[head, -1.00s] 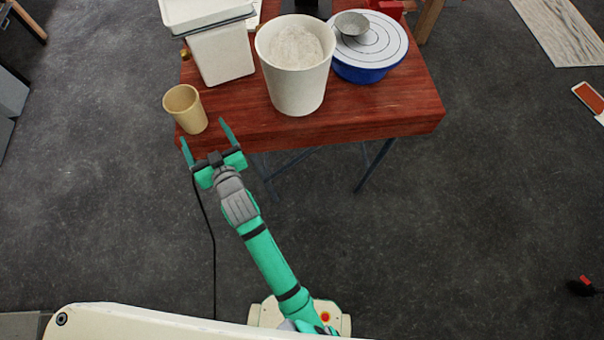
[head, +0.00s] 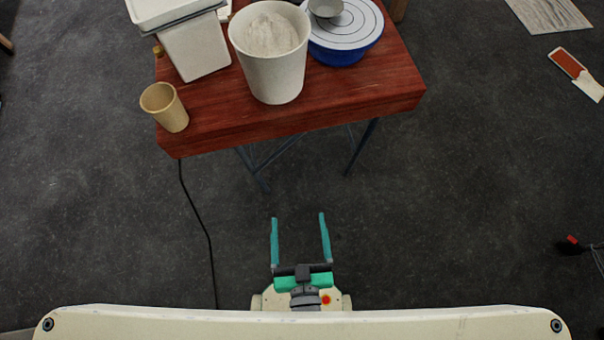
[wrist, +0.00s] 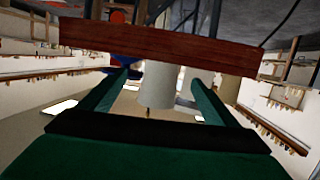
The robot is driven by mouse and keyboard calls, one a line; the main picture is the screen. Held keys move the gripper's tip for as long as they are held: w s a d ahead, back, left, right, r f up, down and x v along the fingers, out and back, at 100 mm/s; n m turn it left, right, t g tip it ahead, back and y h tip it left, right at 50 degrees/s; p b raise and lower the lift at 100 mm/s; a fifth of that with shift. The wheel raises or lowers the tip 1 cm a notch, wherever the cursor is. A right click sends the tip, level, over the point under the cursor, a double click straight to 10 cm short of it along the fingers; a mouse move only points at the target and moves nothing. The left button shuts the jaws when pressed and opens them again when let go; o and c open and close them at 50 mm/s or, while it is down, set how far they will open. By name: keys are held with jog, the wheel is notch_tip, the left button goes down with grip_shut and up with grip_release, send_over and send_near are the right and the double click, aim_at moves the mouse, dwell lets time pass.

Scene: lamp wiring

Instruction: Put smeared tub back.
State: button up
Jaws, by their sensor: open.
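A beige tub (head: 165,108) stands upright at the front left corner of the red-brown table (head: 350,98). A larger white tub (head: 274,75) full of pale powder stands right of it, near the table's front edge. I cannot make out smears on either. My gripper (head: 299,216) is open and empty, low in front of the table and well away from both tubs. The wrist view looks upside down; the white tub (wrist: 159,84) shows between the fingers, and the beige tub (wrist: 230,90) shows to the right.
A white lidded bin (head: 195,47) stands behind the beige tub. A blue-based turntable (head: 345,32) with a small grey bowl (head: 325,8) is at the right. A black cable (head: 197,215) hangs from the table to the floor. The floor between my gripper and the table is clear.

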jog(key=shift+m+h, duration=0.7)
jog(key=shift+h, duration=0.1)
jog(key=s, duration=0.1)
jog(key=s+r, duration=0.1)
jog(key=s, duration=0.1)
jog(key=s+d+r, duration=0.1)
jog(key=shift+s+r, duration=0.1)
jog(key=shift+s, duration=0.1)
